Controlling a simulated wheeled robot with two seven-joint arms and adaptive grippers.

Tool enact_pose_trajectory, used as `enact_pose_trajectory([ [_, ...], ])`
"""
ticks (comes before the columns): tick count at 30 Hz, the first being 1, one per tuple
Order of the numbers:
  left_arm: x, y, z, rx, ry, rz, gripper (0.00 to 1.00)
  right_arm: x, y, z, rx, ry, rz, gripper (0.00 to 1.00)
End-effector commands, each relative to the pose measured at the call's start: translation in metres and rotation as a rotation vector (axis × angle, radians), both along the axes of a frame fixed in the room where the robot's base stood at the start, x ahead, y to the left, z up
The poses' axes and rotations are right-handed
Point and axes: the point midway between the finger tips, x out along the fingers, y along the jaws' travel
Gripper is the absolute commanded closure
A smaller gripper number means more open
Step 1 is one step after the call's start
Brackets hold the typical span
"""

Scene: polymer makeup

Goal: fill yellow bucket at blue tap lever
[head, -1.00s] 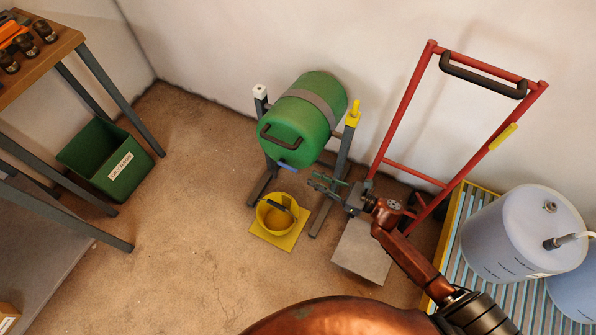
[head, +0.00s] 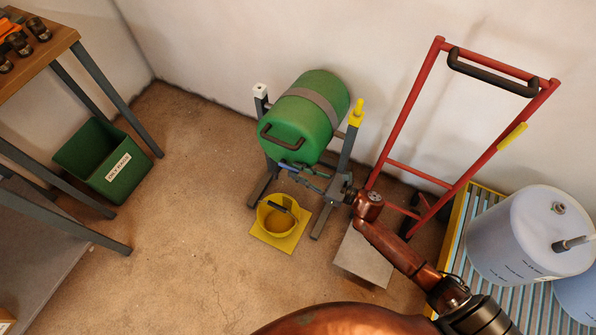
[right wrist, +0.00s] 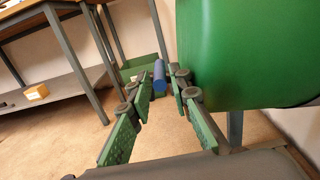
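The yellow bucket (head: 265,219) stands upright on a yellow square mat (head: 264,240) on the floor, below the front of the green drum (head: 290,124). Contact cannot be told. My left gripper is out of view.
The drum rests on a grey stand (head: 342,160). A red hand truck (head: 407,110) with a grey plate is close to my right arm. Blue-white drums (head: 521,240) stand on a slatted pallet at the right. A green bin (head: 120,178) and workbench are left; floor between is clear.

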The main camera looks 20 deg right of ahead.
Motion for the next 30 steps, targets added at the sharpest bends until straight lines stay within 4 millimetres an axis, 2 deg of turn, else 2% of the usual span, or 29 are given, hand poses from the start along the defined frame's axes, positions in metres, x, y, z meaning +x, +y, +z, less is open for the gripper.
enact_pose_trajectory([
  [2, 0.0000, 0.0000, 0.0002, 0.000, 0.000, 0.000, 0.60, -0.0001, -0.0001, 0.0002, 0.000, 0.000, 0.000, 0.81],
  [10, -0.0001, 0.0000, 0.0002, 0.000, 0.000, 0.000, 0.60, -0.0002, -0.0001, 0.0002, 0.000, 0.000, 0.000, 1.00],
  [30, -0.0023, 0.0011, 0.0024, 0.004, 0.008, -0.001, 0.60, -0.0013, 0.0009, 0.0012, 0.002, 0.001, -0.013, 1.00],
])
